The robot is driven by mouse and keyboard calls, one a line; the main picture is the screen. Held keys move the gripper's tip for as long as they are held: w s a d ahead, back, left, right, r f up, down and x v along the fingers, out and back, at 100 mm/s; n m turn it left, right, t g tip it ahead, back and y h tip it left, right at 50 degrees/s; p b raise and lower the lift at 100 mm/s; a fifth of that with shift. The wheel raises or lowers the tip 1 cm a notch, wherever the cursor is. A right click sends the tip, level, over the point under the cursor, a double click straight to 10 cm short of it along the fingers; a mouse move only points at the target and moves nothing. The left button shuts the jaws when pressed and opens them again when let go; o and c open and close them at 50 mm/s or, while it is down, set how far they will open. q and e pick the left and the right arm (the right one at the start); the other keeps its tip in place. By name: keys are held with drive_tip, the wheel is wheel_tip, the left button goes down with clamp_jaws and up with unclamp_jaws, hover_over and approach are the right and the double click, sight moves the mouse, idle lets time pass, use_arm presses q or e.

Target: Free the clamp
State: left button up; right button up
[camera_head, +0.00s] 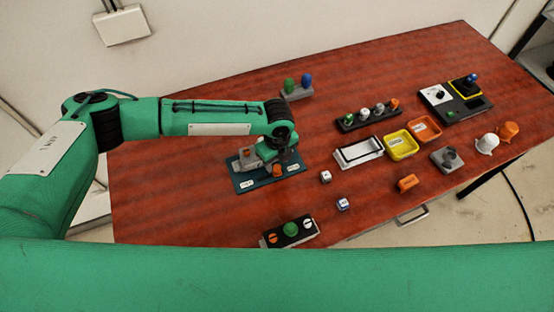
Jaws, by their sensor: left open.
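A dark teal base plate (294,168) with white labels lies on the left part of the red-brown table. On it stands a grey device with an orange-brown knob (277,170), which looks like the clamp (246,158). My left gripper (268,158) is open and hangs over the plate, close to the grey part. The arm's wrist hides some of the device, so I cannot tell whether the fingers touch it or how the clamp is set. My right gripper is out of view.
Near the front edge is a box with a green button (291,229). Two small white cubes (326,176) (342,203) lie to its right. Behind the plate is a grey holder (297,94) with green and blue pegs. Yellow (401,155) and orange trays (424,140) stand right. The table left of the plate is clear.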

use_arm(q)
drive_tip(key=shift+f, duration=1.05)
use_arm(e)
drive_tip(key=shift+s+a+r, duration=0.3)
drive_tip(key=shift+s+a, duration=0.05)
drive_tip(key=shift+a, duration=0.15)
